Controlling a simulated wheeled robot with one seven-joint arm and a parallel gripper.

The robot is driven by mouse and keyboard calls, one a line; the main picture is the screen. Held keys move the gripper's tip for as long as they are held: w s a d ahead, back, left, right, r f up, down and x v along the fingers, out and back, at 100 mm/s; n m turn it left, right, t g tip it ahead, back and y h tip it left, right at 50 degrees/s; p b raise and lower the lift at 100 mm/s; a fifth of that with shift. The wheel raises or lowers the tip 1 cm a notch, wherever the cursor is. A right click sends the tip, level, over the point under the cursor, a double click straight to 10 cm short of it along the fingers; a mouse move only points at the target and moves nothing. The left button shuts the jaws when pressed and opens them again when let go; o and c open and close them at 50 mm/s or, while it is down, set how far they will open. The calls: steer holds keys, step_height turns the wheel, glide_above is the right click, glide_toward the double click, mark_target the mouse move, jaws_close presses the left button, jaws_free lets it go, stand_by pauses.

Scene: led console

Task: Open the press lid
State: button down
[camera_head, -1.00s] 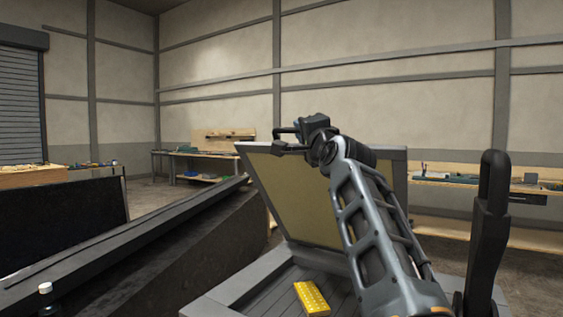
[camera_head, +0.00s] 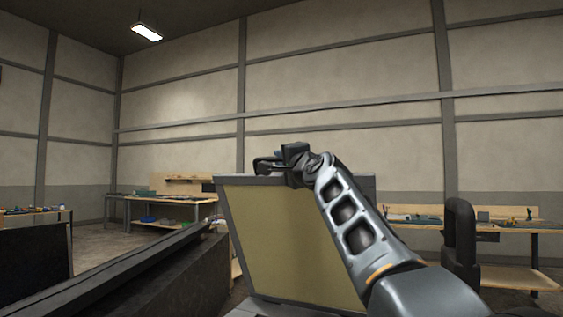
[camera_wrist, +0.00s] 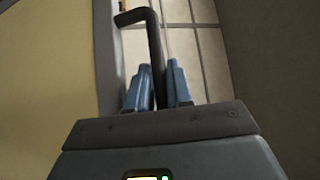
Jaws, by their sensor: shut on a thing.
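The press lid (camera_head: 290,240) is a grey-framed panel with a yellowish inner face, standing raised and steeply upright in the head view. A dark bent handle (camera_wrist: 154,45) on the lid's edge shows in the wrist view. My gripper (camera_head: 275,166) is at the lid's top edge. In the wrist view its blue fingers (camera_wrist: 158,88) are closed on the handle, one on each side. The lid's yellowish face (camera_wrist: 45,70) fills the left of the wrist view. My arm covers the lid's right part in the head view, and the press base is mostly out of frame.
A dark upright loop-topped lever (camera_head: 460,240) stands right of my arm. A dark sloped structure (camera_head: 150,275) runs along the left. Workbenches (camera_head: 165,205) stand by the far walls. The space above the lid is clear.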

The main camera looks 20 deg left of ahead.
steer(key=c, duration=1.4)
jaws_free()
steer(key=shift+f, duration=0.1)
steer(key=b+v, duration=0.2)
steer(key=v, duration=0.5)
steer(key=shift+s+d, duration=0.25)
steer(key=shift+d, duration=0.05)
